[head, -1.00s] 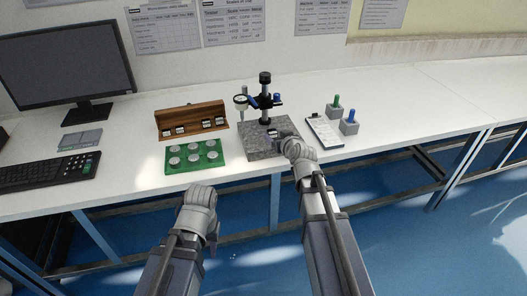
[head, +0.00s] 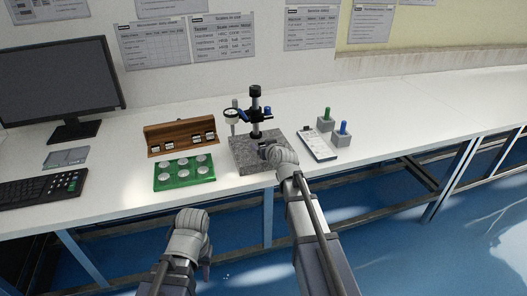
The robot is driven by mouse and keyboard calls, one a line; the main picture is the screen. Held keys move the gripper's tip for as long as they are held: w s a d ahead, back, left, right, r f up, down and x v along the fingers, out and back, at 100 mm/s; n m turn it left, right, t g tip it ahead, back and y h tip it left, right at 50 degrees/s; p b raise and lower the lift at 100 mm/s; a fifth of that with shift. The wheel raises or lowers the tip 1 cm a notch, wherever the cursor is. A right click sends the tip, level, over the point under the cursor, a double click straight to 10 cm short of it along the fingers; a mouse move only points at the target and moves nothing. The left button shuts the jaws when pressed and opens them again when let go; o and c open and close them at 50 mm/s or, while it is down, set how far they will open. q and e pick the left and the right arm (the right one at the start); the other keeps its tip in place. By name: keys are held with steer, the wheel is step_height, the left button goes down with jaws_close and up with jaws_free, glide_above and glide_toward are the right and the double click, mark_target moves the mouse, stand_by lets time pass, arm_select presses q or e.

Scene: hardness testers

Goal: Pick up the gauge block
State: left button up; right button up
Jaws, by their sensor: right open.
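My right gripper (head: 266,150) is open and reaches over the front right of the grey granite plate (head: 244,163). Its wrist hides most of the jaws, and a small dark and silver shape shows at its tip; I cannot tell whether that is the gauge block or part of the jaws. Several small metallic blocks (head: 196,139) sit in the open wooden case (head: 180,129) to the left of the plate. A stand with a dial gauge (head: 232,115) rises from the plate behind my right gripper.
A green tray (head: 184,186) with several silver discs lies in front of the case. A clipboard (head: 316,146) and two grey blocks with green (head: 326,113) and blue (head: 342,127) handles stand right of the plate. The table (head: 420,105) is clear further right.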

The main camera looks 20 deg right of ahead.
steer(key=shift+w, duration=0.15)
steer(key=shift+c, duration=0.2)
jaws_close()
stand_by(0.3)
